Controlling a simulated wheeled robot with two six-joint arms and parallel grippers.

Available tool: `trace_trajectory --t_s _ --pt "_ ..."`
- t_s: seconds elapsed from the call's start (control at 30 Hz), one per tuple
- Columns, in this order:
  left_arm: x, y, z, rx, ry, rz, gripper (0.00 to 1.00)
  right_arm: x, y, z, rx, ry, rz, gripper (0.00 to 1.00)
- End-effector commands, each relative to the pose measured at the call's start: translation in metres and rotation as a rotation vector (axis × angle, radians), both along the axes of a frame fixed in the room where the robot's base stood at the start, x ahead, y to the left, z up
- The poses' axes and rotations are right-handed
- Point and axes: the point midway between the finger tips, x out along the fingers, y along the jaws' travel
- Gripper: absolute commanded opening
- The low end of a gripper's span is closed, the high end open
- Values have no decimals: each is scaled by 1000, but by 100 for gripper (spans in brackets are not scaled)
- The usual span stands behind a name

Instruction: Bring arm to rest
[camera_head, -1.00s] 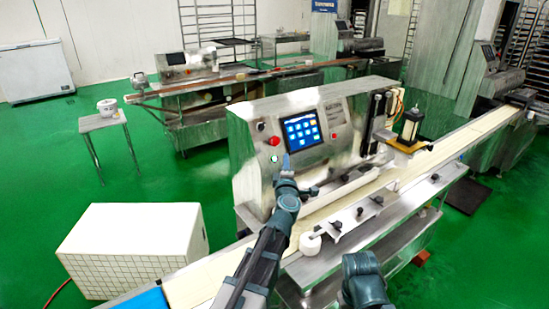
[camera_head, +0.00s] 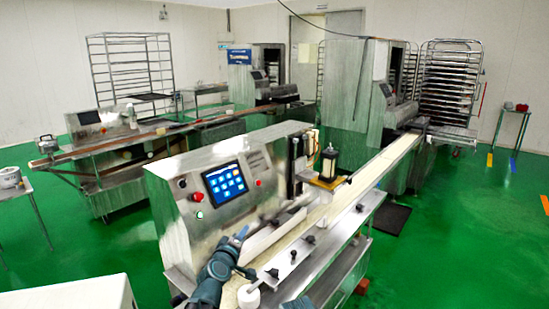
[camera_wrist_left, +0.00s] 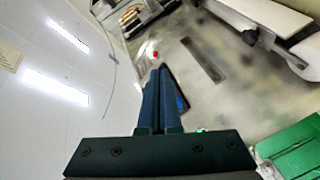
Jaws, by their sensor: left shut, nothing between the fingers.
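My left gripper (camera_head: 241,233) shows in the head view in front of the machine (camera_head: 176,228), below and slightly right of its lit blue touch screen (camera_head: 228,182). Its fingers are together with nothing between them. In the left wrist view the two dark blue fingers (camera_wrist_left: 158,98) lie side by side against the blurred metal front of the machine. A red button (camera_wrist_left: 155,54) shows just beyond their tips. A small dark part of my right arm shows at the bottom edge of the head view; its gripper is out of sight.
A long conveyor belt (camera_head: 372,180) runs from the machine toward the back right. A white box (camera_head: 75,295) stands at the lower left. A second machine line (camera_head: 112,160) and wire racks (camera_head: 448,85) stand behind. Green floor is open at the right.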

Motion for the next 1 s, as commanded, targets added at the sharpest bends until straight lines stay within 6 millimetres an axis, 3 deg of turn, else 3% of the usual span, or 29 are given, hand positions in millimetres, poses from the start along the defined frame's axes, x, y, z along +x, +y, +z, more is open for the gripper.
trace_trajectory --t_s 0.1,0.17,0.3,0.4,0.53,0.7,1.0 --pt "-39 -29 -49 235 172 -211 0 0 0 0 0 0 0 50" --pt "-62 -35 -77 348 277 -308 0 0 0 0 0 0 0 50" --pt "-122 -25 -134 579 529 -482 0 0 0 0 0 0 0 50" --pt "-161 -8 -161 695 694 -561 0 0 0 0 0 0 0 50" --pt "-207 18 -181 807 888 -631 0 0 0 0 0 0 0 50" --pt "-263 53 -192 914 1132 -687 0 0 0 0 0 0 0 50" --pt "-293 -18 -192 1070 1135 -855 0 0 0 0 0 0 0 50"
